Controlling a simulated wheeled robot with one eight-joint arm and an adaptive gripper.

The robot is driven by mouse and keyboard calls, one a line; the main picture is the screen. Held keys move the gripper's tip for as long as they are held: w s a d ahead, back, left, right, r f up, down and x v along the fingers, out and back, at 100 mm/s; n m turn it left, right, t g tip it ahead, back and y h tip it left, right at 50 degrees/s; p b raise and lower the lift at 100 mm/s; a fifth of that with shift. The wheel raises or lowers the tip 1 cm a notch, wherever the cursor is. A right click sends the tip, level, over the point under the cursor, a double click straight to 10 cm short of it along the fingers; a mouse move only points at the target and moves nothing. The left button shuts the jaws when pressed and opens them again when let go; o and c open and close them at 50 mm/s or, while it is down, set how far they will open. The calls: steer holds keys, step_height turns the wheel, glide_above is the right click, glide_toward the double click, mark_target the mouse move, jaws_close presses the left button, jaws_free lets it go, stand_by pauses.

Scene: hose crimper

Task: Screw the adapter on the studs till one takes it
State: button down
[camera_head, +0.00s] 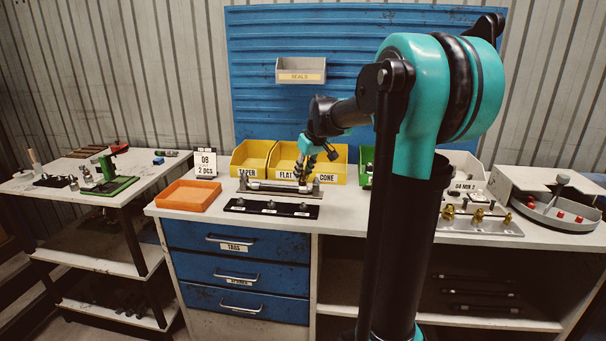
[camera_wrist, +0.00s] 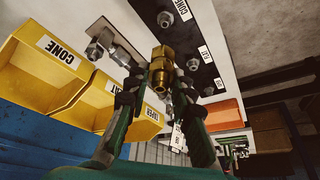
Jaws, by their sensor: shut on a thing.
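My gripper (camera_wrist: 160,92) is shut on a brass adapter (camera_wrist: 160,66), held between its two fingertips in the wrist view. The black strip (camera_head: 248,209) lies at the bench front and carries three grey studs. In the wrist view the strip (camera_wrist: 178,38) shows a stud by the CONE label (camera_wrist: 166,19), a stud by the middle label (camera_wrist: 192,64) and a stud at the far end (camera_wrist: 208,90). The adapter appears beside the strip, apart from the studs as far as I can tell. In the head view my gripper (camera_head: 308,172) is above the hose fixture; the adapter is not clear there.
The hose fixture (camera_head: 280,187) sits behind the strip. Yellow bins (camera_head: 252,157) labelled TAPER, FLAT and CONE stand behind it. An orange tray (camera_head: 188,195) is to the left. Brass fittings (camera_head: 478,215) stand in a rack to the right. A grey SEALS bin (camera_head: 301,70) hangs above.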

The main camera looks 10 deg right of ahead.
mark_target(305, 182)
steer(key=shift+f, duration=2.9)
steer(key=shift+f, duration=0.7)
